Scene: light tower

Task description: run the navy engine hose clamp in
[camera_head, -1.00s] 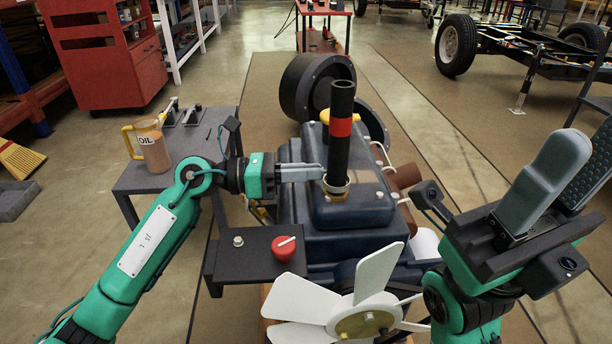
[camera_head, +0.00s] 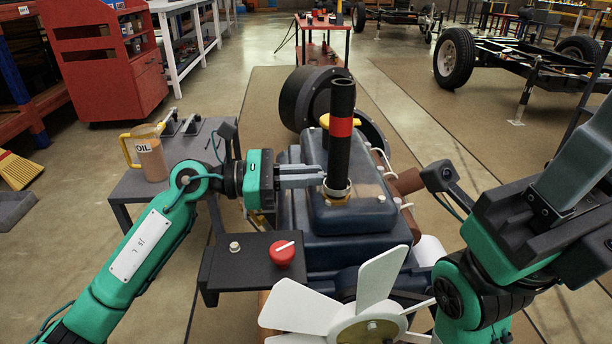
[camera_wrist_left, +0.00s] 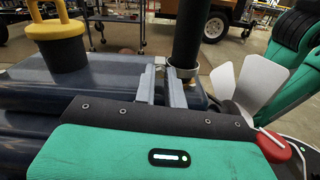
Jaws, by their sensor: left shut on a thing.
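The hose clamp (camera_head: 337,188) is a pale metal band around the foot of the upright black hose (camera_head: 338,150), which has a red band higher up. The hose stands on the navy engine (camera_head: 355,215). My left gripper (camera_head: 320,176) reaches in from the left, its fingertips at the clamp's left side. In the left wrist view its two fingers (camera_wrist_left: 162,85) are close to a small metal part of the clamp (camera_wrist_left: 182,70), at the foot of the hose (camera_wrist_left: 187,35). The exact contact is hard to see. My right gripper (camera_head: 580,160) is raised at the right, partly cut off and empty.
A white fan (camera_head: 370,328) and a red knob (camera_head: 283,252) on a dark bracket are in front. An oil jug (camera_head: 150,152) stands on a grey side table (camera_head: 190,150) at left. A yellow cap (camera_head: 325,120) and a black wheel-like part (camera_head: 305,95) are behind the hose.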

